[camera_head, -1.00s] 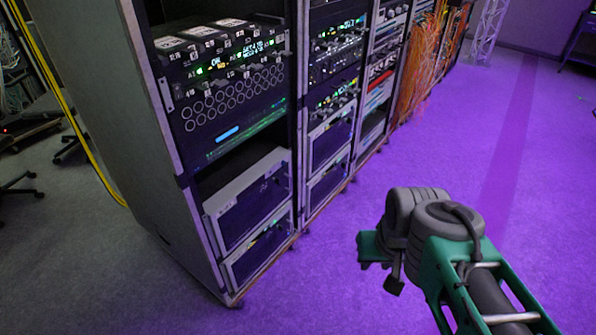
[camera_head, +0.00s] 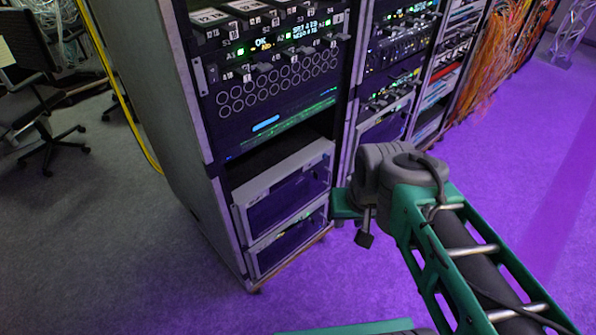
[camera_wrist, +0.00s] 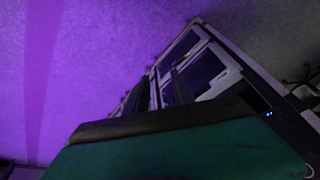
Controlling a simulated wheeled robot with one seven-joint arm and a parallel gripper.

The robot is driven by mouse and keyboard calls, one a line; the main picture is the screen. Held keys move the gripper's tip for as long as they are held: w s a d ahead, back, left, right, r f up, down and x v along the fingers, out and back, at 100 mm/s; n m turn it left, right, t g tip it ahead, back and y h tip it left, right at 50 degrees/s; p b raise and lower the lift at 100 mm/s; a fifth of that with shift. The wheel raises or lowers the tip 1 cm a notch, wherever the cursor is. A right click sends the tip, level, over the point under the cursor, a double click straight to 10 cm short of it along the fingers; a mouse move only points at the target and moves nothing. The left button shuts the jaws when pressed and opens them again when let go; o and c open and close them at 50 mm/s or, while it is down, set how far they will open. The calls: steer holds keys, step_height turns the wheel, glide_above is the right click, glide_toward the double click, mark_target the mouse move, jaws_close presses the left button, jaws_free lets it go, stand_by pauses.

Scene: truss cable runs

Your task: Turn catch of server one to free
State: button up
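In the head view, the nearest rack (camera_head: 203,165) bears a panel with small labels, among them what reads as S1 (camera_head: 227,44), a lit display (camera_head: 303,29) and green lights. Small catch-like parts line the panel's upper edge, too small to tell which is server one's catch or how it is turned. My gripper (camera_head: 354,222) hangs at the wrist's end, right of and below the panel, in front of the rack's right side. It appears apart from the panel, and its fingers are not clear. The wrist view shows a tilted rack (camera_wrist: 190,75) beyond my green housing.
More racks (camera_head: 401,75) stand to the right, with orange cables (camera_head: 508,55) beyond. A yellow cable (camera_head: 113,90) runs down the near rack's left side. Office chairs (camera_head: 40,125) stand at the far left. The purple-lit floor (camera_head: 510,160) on the right is clear.

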steer(key=w+a+f+m+t+y+b, duration=0.2)
steer(key=w+f+m+b, duration=0.2)
steer(key=w+f+b, duration=0.5)
steer(key=m+t+y+b, duration=0.8)
steer(key=m+t+b, duration=0.1)
steer(key=m+b, duration=1.4)
glide_toward(318, 174)
steer(key=w+m+p, duration=0.1)
steer(key=w, duration=0.1)
steer(key=x, duration=0.2)
steer(key=b+x, duration=0.1)
steer(key=x, duration=0.2)
steer(key=a+b+x, duration=0.1)
steer(key=x, duration=0.1)
steer(key=shift+a+f, duration=0.15)
steer(key=shift+s, duration=0.1)
steer(key=shift+c, duration=0.2)
jaws_close()
